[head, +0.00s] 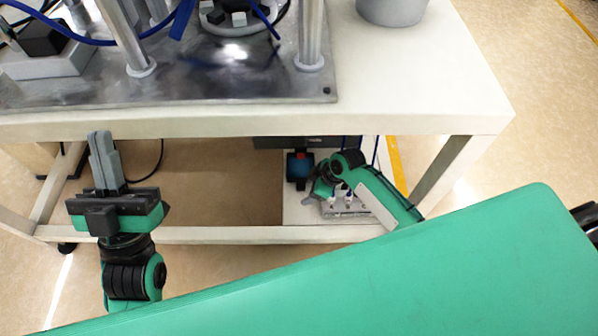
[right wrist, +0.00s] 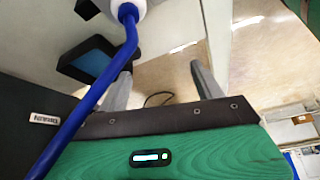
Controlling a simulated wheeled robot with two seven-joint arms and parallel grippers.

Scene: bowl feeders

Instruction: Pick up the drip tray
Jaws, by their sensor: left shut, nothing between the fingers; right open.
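I cannot pick out the drip tray with certainty in either view. A black-rimmed piece with a blue face (right wrist: 90,60) shows at the upper left of the right wrist view, partly behind a blue hose; I cannot tell whether it is the tray. My right gripper (right wrist: 162,84) is open, with nothing visible between its fingers. In the head view my right arm reaches under the table to the lower shelf, and its gripper is mostly hidden. My left gripper (head: 100,136) is shut and empty, pointing up at the table's front edge.
The white table (head: 430,70) carries a metal plate (head: 200,85) with posts and a grey bowl (head: 392,8). Below are a blue, red and black unit (head: 300,168) and a metal block with fittings (head: 345,206). A blue hose (right wrist: 100,85) crosses close to my right gripper.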

